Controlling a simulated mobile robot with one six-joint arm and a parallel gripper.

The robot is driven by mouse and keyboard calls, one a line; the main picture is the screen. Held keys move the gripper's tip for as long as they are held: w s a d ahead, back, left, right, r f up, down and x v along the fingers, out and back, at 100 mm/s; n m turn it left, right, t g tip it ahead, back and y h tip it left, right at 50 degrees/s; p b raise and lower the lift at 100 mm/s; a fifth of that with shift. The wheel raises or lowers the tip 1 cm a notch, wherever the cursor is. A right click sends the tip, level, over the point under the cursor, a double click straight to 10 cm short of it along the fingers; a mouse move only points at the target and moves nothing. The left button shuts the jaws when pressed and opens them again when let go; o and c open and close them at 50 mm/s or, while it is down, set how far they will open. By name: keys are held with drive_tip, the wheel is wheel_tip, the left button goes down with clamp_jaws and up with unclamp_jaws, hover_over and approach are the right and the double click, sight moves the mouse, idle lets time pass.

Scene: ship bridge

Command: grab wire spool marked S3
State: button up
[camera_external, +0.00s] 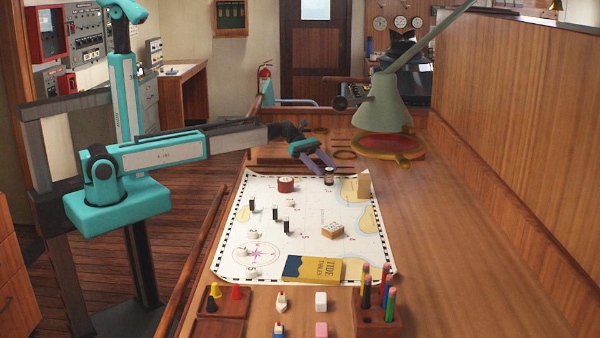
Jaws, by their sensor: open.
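No marking S3 can be read at this size, so I cannot tell for sure which thing is the wire spool. A small dark cylinder with a pale band (329,177) stands upright near the chart's far edge. My gripper (322,167) is open and points down to the right, its fingertips right by this cylinder's top. I cannot tell whether they touch it or are around it. A red round tin-like thing (285,184) sits on the chart to the left. Several small black-and-white pieces (275,213) stand further towards the camera, with small white pieces (252,236) among them.
The chart (325,210) lies on the wooden desk. It bears a Tide Tables book (312,269), a small patterned box (333,230) and an upright tan block (364,186). A green lamp (386,105) stands behind right; a pencil holder (378,312) is at the front. The desk's right side is clear.

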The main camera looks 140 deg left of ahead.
sight(332, 175)
drive_tip(key=shift+w, duration=0.1)
drive_tip(key=shift+p+x, duration=0.35)
drive_tip(key=shift+x, duration=0.8)
drive_tip(key=shift+p+x, duration=0.7)
drive_tip(key=shift+x, duration=1.85)
drive_tip(key=shift+c, duration=0.4)
drive_tip(key=c, duration=1.1)
